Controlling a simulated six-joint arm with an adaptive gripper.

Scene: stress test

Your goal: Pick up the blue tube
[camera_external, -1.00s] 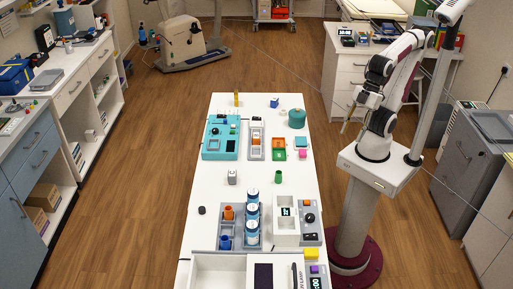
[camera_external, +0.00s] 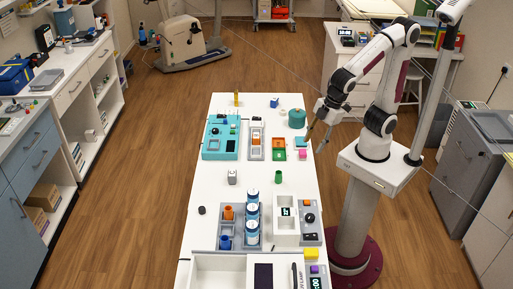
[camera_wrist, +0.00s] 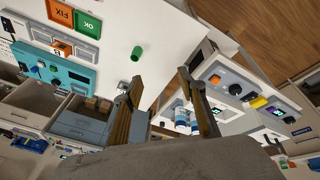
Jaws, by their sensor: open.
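A small blue tube (camera_external: 225,242) stands in the front left of a grey rack (camera_external: 239,241) on the white table, below an orange tube (camera_external: 228,212). In the wrist view I cannot make out the blue tube for sure. My gripper (camera_external: 317,137) is open and empty, above the table's right edge and well behind and to the right of the rack. In the wrist view my gripper (camera_wrist: 160,77) shows two spread fingers with nothing between them.
White bottles with blue bands (camera_external: 252,210) stand on the rack's right side. A green tube (camera_external: 278,177) stands alone on the table (camera_external: 255,192). A control box with a black knob (camera_external: 309,218) lies right of the rack. A teal box (camera_external: 214,152) stands farther back.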

